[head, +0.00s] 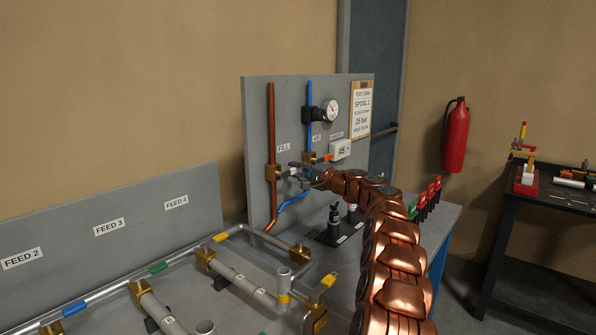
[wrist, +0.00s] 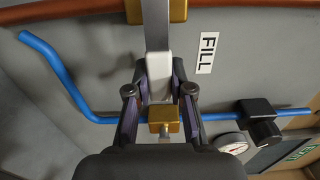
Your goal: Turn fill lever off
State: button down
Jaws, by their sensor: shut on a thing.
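The fill valve is a brass body (head: 272,173) on the copper pipe, below the FILL label; it also shows at the top of the wrist view (wrist: 177,10). Its lever (wrist: 157,30) is a flat grey bar with a pale grip, sticking out sideways from the valve, across the pipe's line. My gripper (wrist: 160,80) is shut on the pale grip, one finger on each side. In the head view my gripper (head: 296,171) is just right of the valve, and it hides much of the lever.
A second brass valve (wrist: 165,121) on the blue air pipe (wrist: 225,116) sits close behind my fingers. Its orange handle (head: 327,157) shows in the head view.

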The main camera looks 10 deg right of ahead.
jog(key=shift+a+f, duration=0.1)
jog(key=shift+f, duration=0.05)
jog(key=c, duration=1)
grip_release()
jog(key=shift+s, duration=0.1)
jog(key=shift+s+d, duration=0.4)
jog(key=shift+d, duration=0.1)
jog(key=v, duration=1)
jog(key=shift+s+d, duration=0.15)
jog(key=shift+s, duration=0.25)
